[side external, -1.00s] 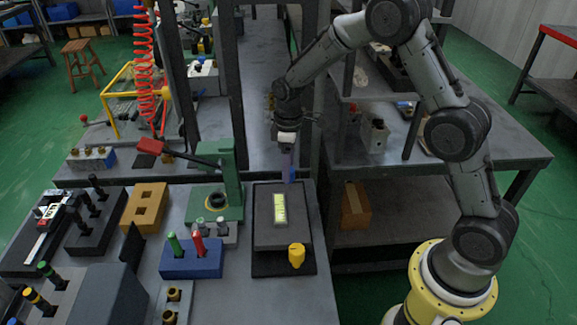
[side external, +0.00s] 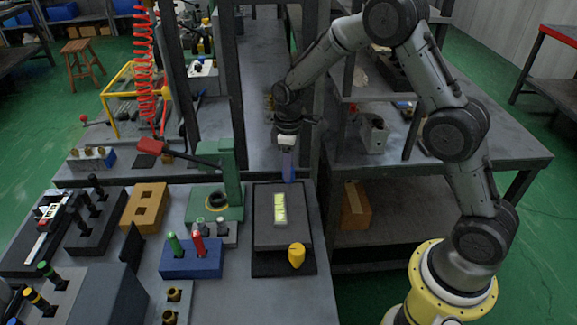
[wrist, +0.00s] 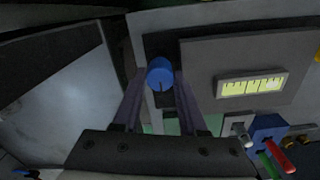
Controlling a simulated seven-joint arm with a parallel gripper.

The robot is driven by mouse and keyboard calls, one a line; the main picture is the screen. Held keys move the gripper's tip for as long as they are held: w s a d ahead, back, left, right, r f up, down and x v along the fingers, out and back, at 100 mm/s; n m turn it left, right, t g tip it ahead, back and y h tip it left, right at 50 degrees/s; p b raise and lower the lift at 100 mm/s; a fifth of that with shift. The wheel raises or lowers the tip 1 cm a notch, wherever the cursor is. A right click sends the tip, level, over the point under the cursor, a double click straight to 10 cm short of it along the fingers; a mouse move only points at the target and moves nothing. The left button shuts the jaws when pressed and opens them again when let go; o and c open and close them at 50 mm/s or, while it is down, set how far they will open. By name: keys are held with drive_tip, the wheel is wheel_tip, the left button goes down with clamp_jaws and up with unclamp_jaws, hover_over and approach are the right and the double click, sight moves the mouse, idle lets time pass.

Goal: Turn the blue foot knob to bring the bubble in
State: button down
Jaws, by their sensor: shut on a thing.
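The blue foot knob (wrist: 160,71) shows in the wrist view between my two fingertips, at the edge of the dark base plate. My gripper (wrist: 160,80) is shut on it, with one finger on each side. In the side view my gripper (side external: 288,176) points down at the far right corner of the plate and hides the knob. The level vial (side external: 280,209) is a yellow-green window with dark marks on the grey plate (side external: 263,235); it also shows in the wrist view (wrist: 251,86). I cannot make out the bubble.
A yellow knob (side external: 296,256) stands at the near right corner of the plate. A green press with a red-tipped lever (side external: 222,180) stands left of it. A blue block (side external: 192,262) holds green and red tools. A dark shelf post (side external: 312,110) rises close behind my gripper.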

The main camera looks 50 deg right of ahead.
drive_tip(key=m, duration=0.3)
drive_tip(key=shift+m, duration=0.4)
drive_tip(key=m, duration=0.3)
drive_tip(key=shift+m, duration=0.3)
drive_tip(key=m, duration=0.3)
drive_tip(key=shift+m, duration=0.3)
drive_tip(key=shift+r+m, duration=0.1)
drive_tip(key=shift+m, duration=1.7)
drive_tip(key=shift+c, duration=2.3)
unclamp_jaws()
